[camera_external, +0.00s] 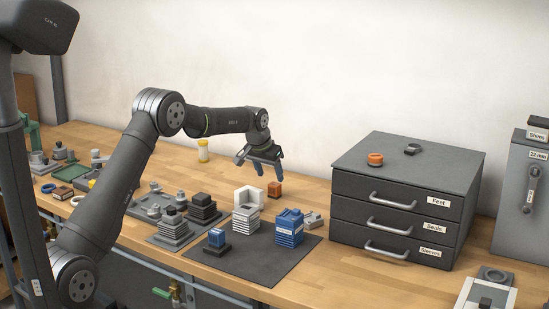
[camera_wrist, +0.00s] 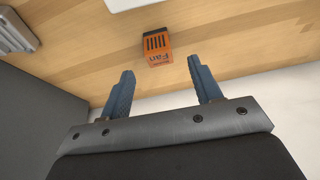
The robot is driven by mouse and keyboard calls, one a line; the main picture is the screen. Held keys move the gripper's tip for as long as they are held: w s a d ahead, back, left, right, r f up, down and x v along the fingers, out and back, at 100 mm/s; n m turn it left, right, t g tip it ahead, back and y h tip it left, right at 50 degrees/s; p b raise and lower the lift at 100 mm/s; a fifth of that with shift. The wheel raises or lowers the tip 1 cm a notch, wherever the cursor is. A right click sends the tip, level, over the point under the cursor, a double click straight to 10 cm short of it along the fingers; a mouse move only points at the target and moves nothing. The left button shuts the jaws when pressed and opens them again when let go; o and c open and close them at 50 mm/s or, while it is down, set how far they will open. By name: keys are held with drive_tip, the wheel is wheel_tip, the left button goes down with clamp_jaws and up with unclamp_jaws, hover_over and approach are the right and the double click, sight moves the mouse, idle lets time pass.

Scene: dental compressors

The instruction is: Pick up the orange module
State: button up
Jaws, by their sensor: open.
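The orange module (camera_external: 275,189) is a small orange block with a dark top, standing on the wooden bench beside the white module. In the wrist view the orange module (camera_wrist: 157,47) shows dark slots and a printed label that seems to read "Fan". My gripper (camera_external: 267,176) is open and empty, above the bench and close to the orange module in the outside view. In the wrist view my gripper's two blue fingers (camera_wrist: 160,78) point toward the module, which lies beyond the fingertips and between their lines. No contact shows.
A white finned module (camera_external: 247,210) and a blue finned module (camera_external: 289,228) stand on a dark mat (camera_external: 262,270) in front.

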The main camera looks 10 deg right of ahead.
sight(274, 184)
drive_tip(key=shift+x, duration=3.55)
drive_tip(key=c, duration=1)
drive_tip(key=shift+r, duration=0.1)
drive_tip(key=shift+c, duration=0.4)
drive_tip(key=shift+r, duration=0.1)
